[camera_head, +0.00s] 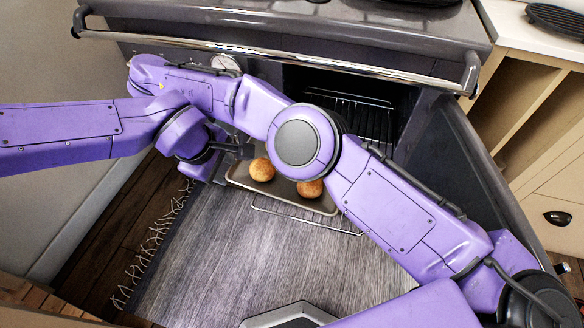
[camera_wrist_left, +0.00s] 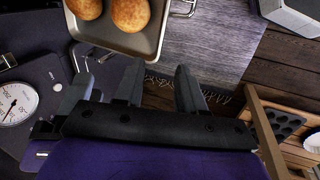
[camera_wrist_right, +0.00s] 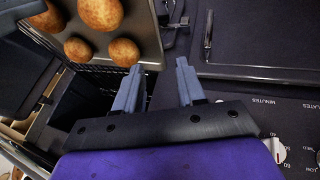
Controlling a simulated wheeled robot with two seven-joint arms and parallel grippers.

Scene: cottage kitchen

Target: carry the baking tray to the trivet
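The metal baking tray (camera_head: 236,179) holds round golden buns (camera_head: 262,169) and rests at the open oven's mouth, over a wire rack. Part of it is hidden behind my right arm. In the left wrist view, the tray's rim (camera_wrist_left: 157,50) is just beyond my left gripper (camera_wrist_left: 158,85), whose fingers are apart with nothing between them. In the right wrist view, the tray (camera_wrist_right: 150,40) is at upper left, close to my right gripper (camera_wrist_right: 157,85), which is also open and empty. Contact with the rim is unclear. I cannot identify the trivet with certainty.
The oven door (camera_head: 470,165) stands open at the right. The wire rack (camera_head: 305,217) sticks out over a grey rug (camera_head: 220,260). A dark ribbed round item (camera_head: 556,18) sits on the right counter. A muffin tin (camera_wrist_left: 285,124) shows in the left wrist view.

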